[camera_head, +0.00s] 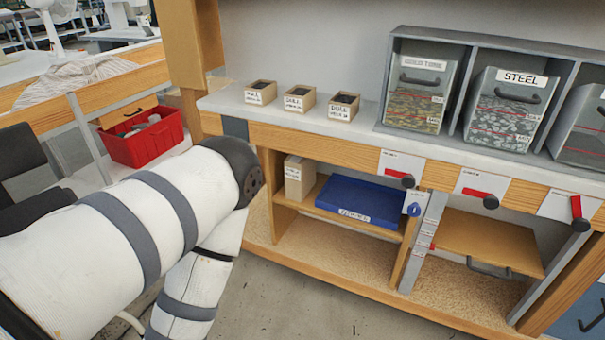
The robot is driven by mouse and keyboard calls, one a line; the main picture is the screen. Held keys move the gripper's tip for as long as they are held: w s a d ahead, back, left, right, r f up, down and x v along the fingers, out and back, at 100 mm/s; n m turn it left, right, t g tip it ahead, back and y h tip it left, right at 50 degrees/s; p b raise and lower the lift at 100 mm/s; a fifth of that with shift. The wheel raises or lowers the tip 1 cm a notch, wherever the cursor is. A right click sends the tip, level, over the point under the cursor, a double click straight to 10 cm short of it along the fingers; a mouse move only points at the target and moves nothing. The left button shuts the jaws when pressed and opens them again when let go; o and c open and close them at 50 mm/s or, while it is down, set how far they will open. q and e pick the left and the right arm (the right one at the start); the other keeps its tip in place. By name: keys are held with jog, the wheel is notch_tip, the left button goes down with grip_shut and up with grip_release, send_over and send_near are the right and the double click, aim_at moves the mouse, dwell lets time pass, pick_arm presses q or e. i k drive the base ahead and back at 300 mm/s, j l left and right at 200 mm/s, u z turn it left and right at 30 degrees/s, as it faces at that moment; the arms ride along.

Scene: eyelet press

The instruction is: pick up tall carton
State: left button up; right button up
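A tall tan carton (298,178) with a white label stands upright on the shelf under the counter, at the shelf's left end. A flat blue case (358,200) with a white label lies just to its right. My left arm, white with grey bands, fills the left and lower left of the view, its elbow left of the carton and apart from it in the picture. Neither gripper is in view.
Three small labelled boxes (299,98) stand on the countertop (352,122), left of grey bins, one marked STEEL (506,105). Red-handled levers (481,193) line the counter front. A red crate (148,144) is at left. Grey floor (290,305) is clear ahead of the bench.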

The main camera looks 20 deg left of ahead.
aim_at(300, 172)
jog(key=i+l+u, duration=0.1)
jog(key=i+u, duration=0.25)
jog(key=i, duration=0.2)
jog(key=i+l+u, duration=0.3)
jog(key=i, duration=0.2)
jog(key=j, duration=0.1)
